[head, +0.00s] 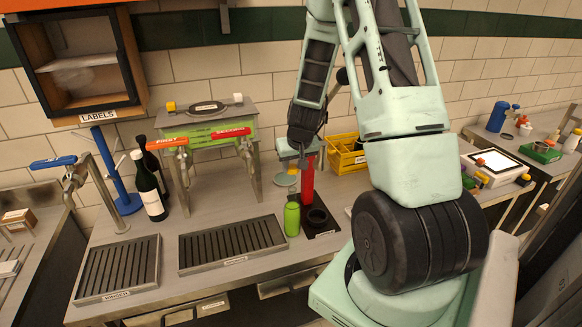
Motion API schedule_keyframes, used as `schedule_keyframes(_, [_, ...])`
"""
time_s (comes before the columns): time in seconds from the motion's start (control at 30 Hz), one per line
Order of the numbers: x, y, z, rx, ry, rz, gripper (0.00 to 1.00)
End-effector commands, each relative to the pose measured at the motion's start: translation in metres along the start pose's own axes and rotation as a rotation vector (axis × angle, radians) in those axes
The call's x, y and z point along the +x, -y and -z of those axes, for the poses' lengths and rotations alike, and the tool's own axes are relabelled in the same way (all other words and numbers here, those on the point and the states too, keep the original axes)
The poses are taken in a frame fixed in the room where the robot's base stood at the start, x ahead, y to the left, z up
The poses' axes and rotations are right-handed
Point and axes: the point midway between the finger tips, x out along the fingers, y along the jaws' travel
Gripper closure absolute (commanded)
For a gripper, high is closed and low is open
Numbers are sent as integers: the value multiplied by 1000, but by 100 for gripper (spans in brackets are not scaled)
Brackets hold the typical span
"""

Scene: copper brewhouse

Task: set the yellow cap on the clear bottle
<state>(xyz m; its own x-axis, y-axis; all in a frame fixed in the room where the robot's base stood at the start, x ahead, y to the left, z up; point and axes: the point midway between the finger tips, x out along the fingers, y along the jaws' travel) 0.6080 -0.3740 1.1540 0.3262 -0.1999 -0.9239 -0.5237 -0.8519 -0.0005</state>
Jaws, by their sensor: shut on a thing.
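My gripper (298,162) points down over the back of the counter, left of the red post. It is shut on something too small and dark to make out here. I cannot pick out the yellow cap; it may be hidden at the fingers. I cannot surely pick out a clear bottle either. A bright green bottle (292,218) stands upright on the counter, below my gripper in the picture. A pale round disc (285,180) shows just under the gripper, partly hidden.
A red post (307,182) rises beside a dark ring (318,216). Drip trays (232,243) lie at front left. Dark wine bottles (149,188), a tap stand with orange and red handles (203,138), and a yellow crate (346,153) stand behind. My arm hides the counter at centre right.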

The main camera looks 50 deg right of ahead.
Motion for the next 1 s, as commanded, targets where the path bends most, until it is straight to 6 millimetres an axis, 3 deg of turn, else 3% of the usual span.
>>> schedule_keyframes(0.3, [2, 0, -1, -3, -1, 0, 86])
schedule_keyframes(0.8, [45, 0, -19, -2, 0, 0, 86])
schedule_keyframes(1.0, [52, 0, -22, -1, -1, 0, 86])
